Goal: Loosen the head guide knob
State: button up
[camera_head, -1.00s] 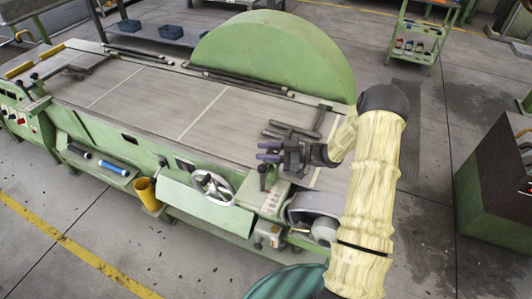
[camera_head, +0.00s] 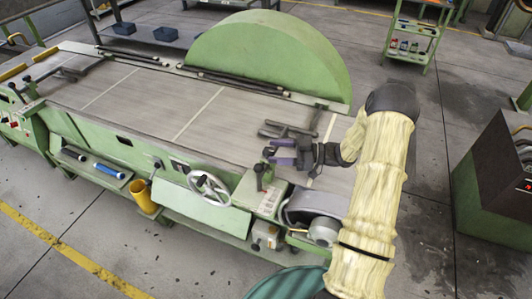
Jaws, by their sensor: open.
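My gripper (camera_head: 270,155) is open, with dark purple-tipped fingers pointing left, just above the near right edge of the green machine's table. A dark upright handle or knob (camera_head: 260,173) stands on the green block below and left of the fingers; I cannot tell whether this is the head guide knob. The fingers appear apart from it. A dark guide bracket (camera_head: 290,129) lies on the table just behind my gripper. A second dark guide (camera_head: 65,73) is at the far left of the table.
A large green half-round guard (camera_head: 270,55) rises at the back of the table (camera_head: 150,95). A handwheel (camera_head: 208,186) and a yellow cup (camera_head: 143,195) are on the front. A green trolley (camera_head: 412,40) stands behind. A dark cabinet (camera_head: 490,170) is at right. The table's middle is clear.

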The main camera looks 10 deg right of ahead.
jog(key=b+v, duration=0.2)
jog(key=v, duration=1)
jog(key=shift+d+b, duration=0.2)
jog(key=shift+b, duration=0.2)
jog(key=shift+a, duration=0.1)
jog(key=w+a+r+m+t+h, duration=0.5)
jog(key=w+a+m+t+h, duration=0.15)
jog(key=w+h, duration=0.45)
jog(key=s+a+f+m+g+h, duration=0.1)
jog(key=s+a+m+g+h, duration=0.2)
jog(key=s, duration=1)
jog(key=s+a+m+g+h, duration=0.3)
jog(key=s+a+m+g, duration=0.2)
jog(key=s, duration=0.9)
jog(key=shift+s+f+g, duration=0.25)
jog(key=shift+f+g, duration=0.15)
jog(key=shift+g, duration=0.15)
